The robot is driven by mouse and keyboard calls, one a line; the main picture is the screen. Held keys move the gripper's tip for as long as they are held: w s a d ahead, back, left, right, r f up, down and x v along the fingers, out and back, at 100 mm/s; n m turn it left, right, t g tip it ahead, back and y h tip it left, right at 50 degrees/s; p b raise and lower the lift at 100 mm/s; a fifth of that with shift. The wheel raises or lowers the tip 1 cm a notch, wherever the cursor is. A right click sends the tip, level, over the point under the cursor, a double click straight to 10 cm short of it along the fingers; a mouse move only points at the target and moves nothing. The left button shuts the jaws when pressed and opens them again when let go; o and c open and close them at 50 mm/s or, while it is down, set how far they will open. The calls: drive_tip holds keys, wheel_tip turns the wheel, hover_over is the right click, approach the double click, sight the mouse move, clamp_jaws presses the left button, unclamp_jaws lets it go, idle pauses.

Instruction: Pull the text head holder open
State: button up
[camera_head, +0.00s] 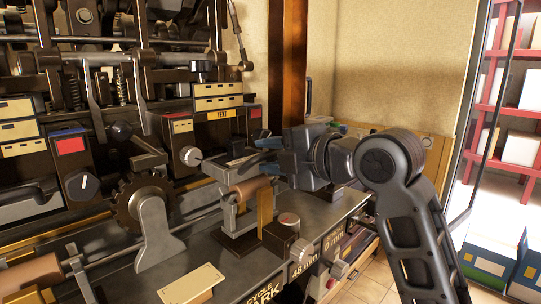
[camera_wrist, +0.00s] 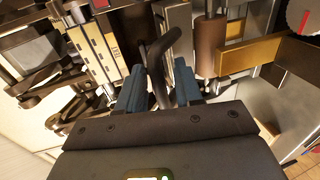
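A dark cabinet with a yellow TEXT label (camera_head: 219,115) stands at the middle of the head view, with a knob (camera_head: 190,156) at its lower left. My gripper (camera_head: 268,140) is in front of the cabinet's lower right, pointing left. In the wrist view its two blue fingers (camera_wrist: 159,88) stand apart with a dark curved handle (camera_wrist: 172,42) between them. The handle is close to the left finger; a narrow gap seems to show on the right. Contact is not clear. Which part the handle belongs to is partly hidden by my gripper in the head view.
A brown roller (camera_head: 250,191) on a metal stand and a toothed wheel (camera_head: 146,201) stand on the press bed below and left of my gripper. A small knob block (camera_head: 288,225) is in front. A wooden post (camera_head: 287,70) rises behind.

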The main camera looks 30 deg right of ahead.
drive_tip(key=b+v, duration=0.1)
drive_tip(key=v, duration=0.7)
idle(0.6)
